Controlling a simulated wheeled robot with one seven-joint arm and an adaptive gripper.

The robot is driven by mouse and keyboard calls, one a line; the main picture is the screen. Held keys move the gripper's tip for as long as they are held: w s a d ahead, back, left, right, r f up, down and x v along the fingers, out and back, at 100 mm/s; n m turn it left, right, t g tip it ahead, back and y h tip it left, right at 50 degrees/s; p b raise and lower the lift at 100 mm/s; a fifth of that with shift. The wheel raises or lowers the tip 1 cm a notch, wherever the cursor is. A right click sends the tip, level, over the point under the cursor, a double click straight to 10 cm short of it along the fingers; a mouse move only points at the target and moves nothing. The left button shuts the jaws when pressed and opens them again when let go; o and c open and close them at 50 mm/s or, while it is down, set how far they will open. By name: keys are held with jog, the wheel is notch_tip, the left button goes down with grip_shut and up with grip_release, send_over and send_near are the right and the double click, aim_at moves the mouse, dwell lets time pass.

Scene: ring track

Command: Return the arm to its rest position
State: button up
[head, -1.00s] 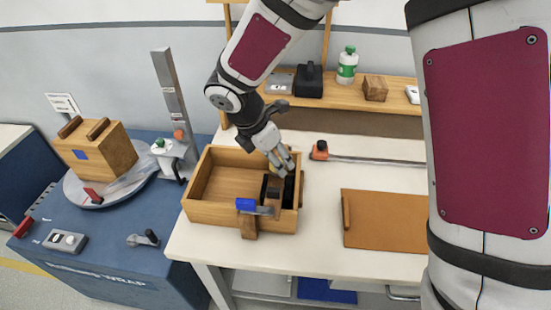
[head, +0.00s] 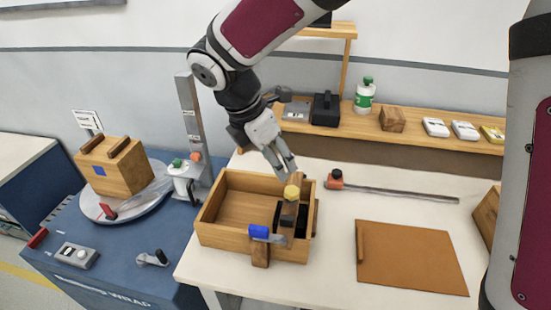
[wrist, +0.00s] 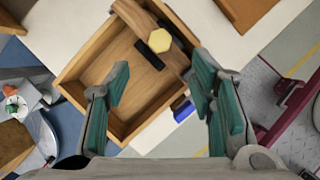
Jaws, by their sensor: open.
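My gripper (head: 285,163) is at the end of my arm, above the back right part of an open wooden box (head: 222,237) on the white table. In the wrist view my gripper (wrist: 160,95) has its teal-padded fingers spread wide with nothing between them. Below them lies the wooden box (wrist: 78,62). A piece with a yellow hexagonal end (head: 292,192) stands at the right side of the box; its yellow end also shows in the wrist view (wrist: 159,40). A blue-ended clamp (head: 258,231) sits on the box's front wall.
A shelf behind holds a green-white bottle (head: 365,95), a black case (head: 326,109) and a wooden block (head: 392,118). A brown board (head: 410,255) lies on the table at right. At left, a wooden crate (head: 113,168) stands on a turntable beside a grey post (head: 194,115).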

jog(key=s+d+r+m+y, duration=0.1)
jog(key=s+d+r+m, duration=0.35)
jog(key=d+m, duration=0.2)
jog(key=s+d+r+m, duration=0.4)
jog(key=s+d+m, duration=0.15)
jog(key=d, duration=0.25)
jog(key=s+d+m+t+y, duration=0.2)
jog(key=s+d+m, duration=0.2)
jog(key=s+m, duration=0.7)
jog(key=shift+d+m+y, duration=0.3)
jog(key=shift+d+m, duration=0.1)
jog(key=shift+m, duration=0.6)
